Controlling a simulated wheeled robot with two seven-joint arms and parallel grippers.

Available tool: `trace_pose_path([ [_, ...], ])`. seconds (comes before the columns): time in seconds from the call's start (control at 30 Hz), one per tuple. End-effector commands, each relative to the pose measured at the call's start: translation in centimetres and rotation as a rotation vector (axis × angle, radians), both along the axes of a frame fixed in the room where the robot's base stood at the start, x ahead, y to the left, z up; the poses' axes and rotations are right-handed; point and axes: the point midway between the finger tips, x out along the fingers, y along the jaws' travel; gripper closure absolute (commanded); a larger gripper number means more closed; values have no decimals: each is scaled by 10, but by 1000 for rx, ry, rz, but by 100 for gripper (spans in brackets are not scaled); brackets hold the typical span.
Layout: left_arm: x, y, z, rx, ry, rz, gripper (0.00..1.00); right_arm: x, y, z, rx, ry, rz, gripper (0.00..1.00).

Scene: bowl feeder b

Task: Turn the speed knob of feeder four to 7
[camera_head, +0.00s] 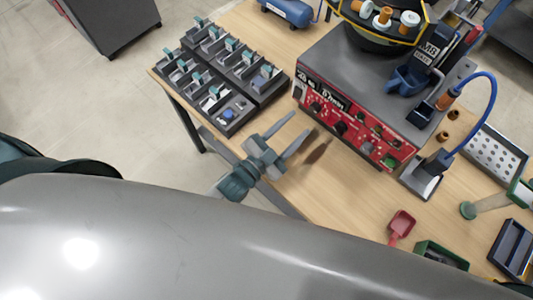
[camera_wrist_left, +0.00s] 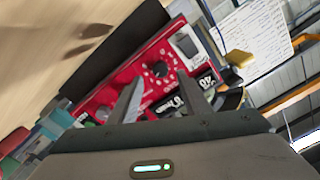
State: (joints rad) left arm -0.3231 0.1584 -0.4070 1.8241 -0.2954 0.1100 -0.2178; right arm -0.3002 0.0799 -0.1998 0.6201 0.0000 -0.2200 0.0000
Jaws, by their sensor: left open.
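The bowl feeder is a grey box (camera_head: 352,72) with a red control panel (camera_head: 355,128) on its front. The panel carries several dark knobs, one near its middle (camera_head: 341,128), and a green button (camera_head: 389,162). Which knob sets speed, its number and its setting are too small to read. In the left wrist view the red panel (camera_wrist_left: 135,75) is tilted, with a black knob (camera_wrist_left: 160,69) beyond the fingertips. My left gripper (camera_head: 301,124) is open and empty, in front of the panel's left part and apart from it; its fingers also show in the wrist view (camera_wrist_left: 160,79). My right gripper is not in view.
A dark bowl (camera_head: 375,38) with orange and white parts tops the feeder. A blue cable (camera_head: 490,95), a red scoop (camera_head: 401,225) and a perforated tray (camera_head: 497,150) are right. Table before the panel is clear.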

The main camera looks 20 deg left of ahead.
Motion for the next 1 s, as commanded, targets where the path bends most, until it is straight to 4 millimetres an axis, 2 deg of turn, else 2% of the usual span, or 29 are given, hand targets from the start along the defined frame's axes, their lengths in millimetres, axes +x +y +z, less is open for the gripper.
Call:
trace_pose_path([
  [0.2,-42,21,-5,2,3,0,56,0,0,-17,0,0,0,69],
  [0.5,-86,43,-3,3,3,0,56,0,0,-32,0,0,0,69],
  [0.7,-100,50,-2,2,2,0,56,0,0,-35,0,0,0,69],
  [1.0,-102,51,0,2,1,0,56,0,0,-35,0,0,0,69],
])
